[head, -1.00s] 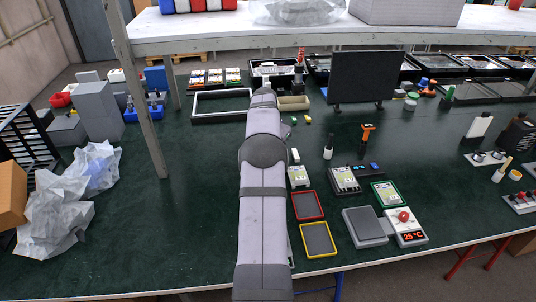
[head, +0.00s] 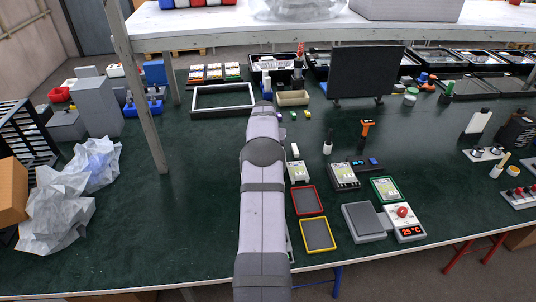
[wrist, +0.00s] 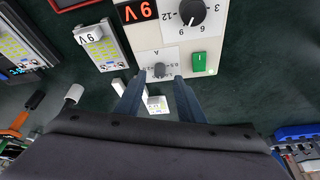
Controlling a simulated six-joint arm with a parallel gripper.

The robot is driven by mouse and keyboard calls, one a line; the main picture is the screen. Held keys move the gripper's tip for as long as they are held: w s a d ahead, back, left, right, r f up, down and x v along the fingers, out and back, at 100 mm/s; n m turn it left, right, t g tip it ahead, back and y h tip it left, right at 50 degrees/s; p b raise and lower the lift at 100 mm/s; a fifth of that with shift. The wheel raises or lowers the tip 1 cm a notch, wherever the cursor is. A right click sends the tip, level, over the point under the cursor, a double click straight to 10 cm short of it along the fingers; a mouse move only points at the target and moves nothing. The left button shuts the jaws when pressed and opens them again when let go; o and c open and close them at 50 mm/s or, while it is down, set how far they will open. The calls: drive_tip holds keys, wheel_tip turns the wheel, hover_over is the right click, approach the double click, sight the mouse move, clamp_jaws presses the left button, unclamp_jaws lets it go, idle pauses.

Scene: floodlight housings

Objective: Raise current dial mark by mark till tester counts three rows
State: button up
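In the wrist view a white power supply carries a small grey dial (wrist: 160,70) with a printed scale marked "A". It also has a larger black knob (wrist: 192,12), a green switch (wrist: 205,63) and a red digit display (wrist: 135,11), partly cut off. My gripper (wrist: 159,78) is open, one finger on each side of the current dial with gaps between. In the head view my arm hides the supply and gripper. A panel with yellow-green rows (wrist: 98,52) and a voltage tag lies beside the supply. A dark unit, apparently the tester (head: 345,177), adjoins a blue display (head: 367,164); its count is unreadable.
A red-rimmed tray (head: 309,201), a yellow-rimmed tray (head: 318,235), a green-rimmed panel (head: 385,189) and a temperature unit (head: 404,223) lie to the right of my arm. A black screen (head: 365,73) stands behind. The green bench left of my arm is mostly clear.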

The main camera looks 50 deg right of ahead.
drive_tip(key=shift+p+x, duration=0.35)
drive_tip(key=shift+x, duration=1.35)
drive_tip(key=shift+f, duration=0.1)
clamp_jaws()
